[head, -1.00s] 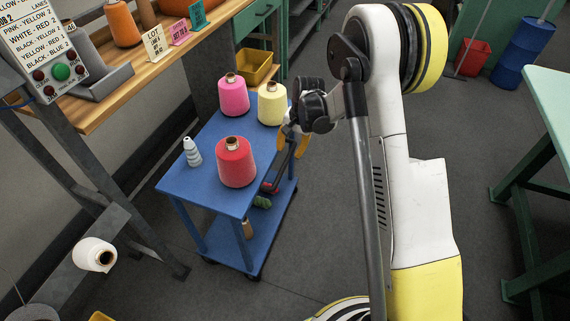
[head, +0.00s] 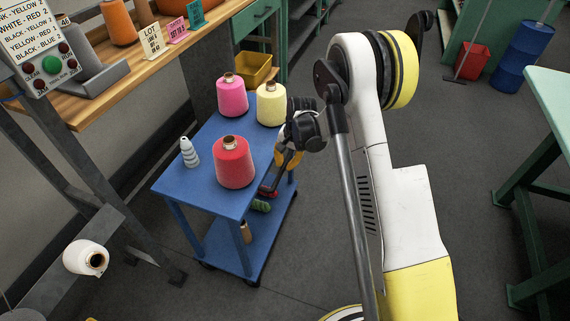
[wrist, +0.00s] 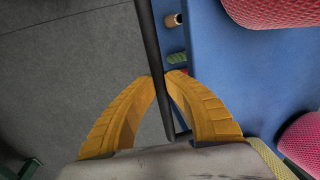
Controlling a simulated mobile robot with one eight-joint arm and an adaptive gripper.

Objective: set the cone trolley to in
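The cone trolley is a blue two-shelf cart (head: 205,200) beside the workbench. My gripper (head: 289,160) is at the trolley's right side. In the wrist view, the orange fingers of my gripper (wrist: 161,84) close in from both sides on the trolley's dark handle bar (wrist: 149,40), which runs between their tips. The fingers look shut on it. The trolley's blue top (wrist: 225,70) shows right of the bar.
The wooden workbench (head: 95,95) with lot cards stands left of the trolley. A white cone (head: 86,257) sits on a grey frame at lower left. A yellow bin (head: 255,70) is behind the trolley. A green table (head: 550,110) is at right. Grey floor lies open between.

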